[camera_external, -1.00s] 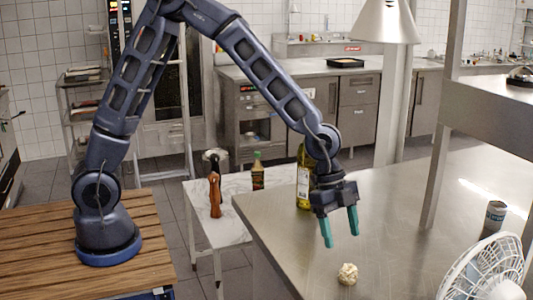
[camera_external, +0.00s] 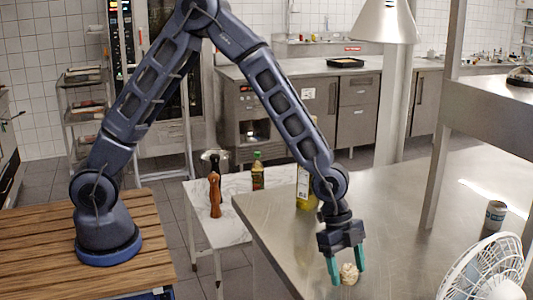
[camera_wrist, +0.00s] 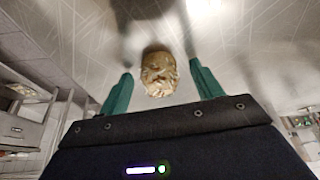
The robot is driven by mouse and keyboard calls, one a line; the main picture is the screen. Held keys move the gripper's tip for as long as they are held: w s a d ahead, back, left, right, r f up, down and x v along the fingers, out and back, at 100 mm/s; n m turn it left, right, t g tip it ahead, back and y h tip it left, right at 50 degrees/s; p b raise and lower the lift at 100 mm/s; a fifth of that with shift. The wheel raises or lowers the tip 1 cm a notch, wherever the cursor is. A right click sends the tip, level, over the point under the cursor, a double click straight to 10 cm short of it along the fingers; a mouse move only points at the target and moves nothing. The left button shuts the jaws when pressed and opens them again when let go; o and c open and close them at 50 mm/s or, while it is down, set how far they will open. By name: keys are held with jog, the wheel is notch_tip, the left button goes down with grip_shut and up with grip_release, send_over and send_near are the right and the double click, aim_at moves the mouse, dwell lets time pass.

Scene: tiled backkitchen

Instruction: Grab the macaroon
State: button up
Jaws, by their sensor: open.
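The macaroon (camera_external: 349,273) is a small, lumpy, pale cream ball on the steel table (camera_external: 300,235), near its front edge. In the wrist view the macaroon (camera_wrist: 159,74) shows golden-beige between the two fingertips, slightly beyond them. My gripper (camera_external: 347,272) points down over it with its teal fingers open, one on each side of the macaroon. In the wrist view the gripper (camera_wrist: 160,85) shows a gap on both sides of the macaroon, so no grip is visible. The left finger is close to the macaroon in the external view.
A yellow-green bottle (camera_external: 304,187) stands behind my forearm at the table's left edge. A white fan (camera_external: 487,272) and a can (camera_external: 495,214) are at the right. A steel post (camera_external: 436,165) rises behind. The table's middle is clear.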

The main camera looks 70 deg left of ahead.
jog(key=c, duration=1.1)
jog(key=shift+o, duration=0.2)
